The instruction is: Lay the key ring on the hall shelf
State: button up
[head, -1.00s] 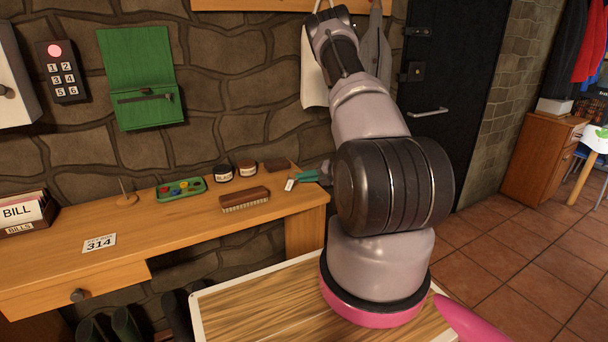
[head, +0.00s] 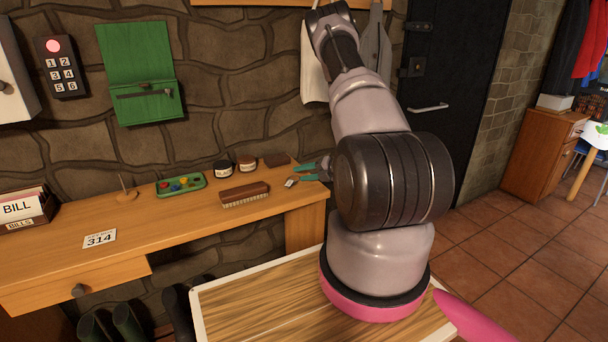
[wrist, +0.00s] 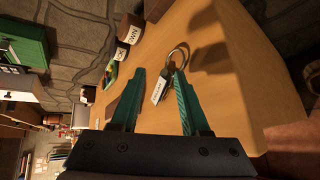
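The key ring (wrist: 179,54) is a metal loop with a dark key or fob and a white tag (wrist: 157,91), near the right end of the wooden hall shelf (head: 180,223). In the head view its white tag (head: 290,182) shows by the fingertips. My gripper (wrist: 159,72) has teal fingers spread apart, low over the shelf. The tag is between them, and the ring is just beyond the right fingertip, very close to that finger. The key ring looks to be on the shelf top; I cannot tell whether it touches the finger. My gripper also shows in the head view (head: 305,172).
A brush (head: 245,194), jars (head: 224,168), a brown block (head: 277,160) and a green tray (head: 181,185) stand left of my gripper. A spike (head: 125,190), a number card (head: 99,239) and a bill box (head: 27,211) are farther left. The shelf's front middle is clear.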

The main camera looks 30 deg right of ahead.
jog(key=v, duration=1)
jog(key=shift+s+d, duration=0.2)
jog(key=shift+s, duration=0.15)
jog(key=shift+r, duration=0.1)
jog(key=s+a+r+n+g+y, duration=0.2)
jog(key=a+r+n+g, duration=0.2)
jog(key=a+r+n, duration=0.6)
jog(key=s+a+r+n+g+y, duration=0.1)
jog(key=s+a+r+n+g, duration=0.2)
jog(key=a+r+n, duration=0.8)
jog(key=s+a+r+n+t+h, duration=0.1)
jog(key=s+r+n+t+h, duration=0.2)
jog(key=s+r+n+h, duration=0.5)
jog(key=s+r+n, duration=0.6)
jog(key=r+n, duration=0.2)
jog(key=n, duration=0.2)
jog(key=shift+s+a+r, duration=0.2)
jog(key=shift+r, duration=0.1)
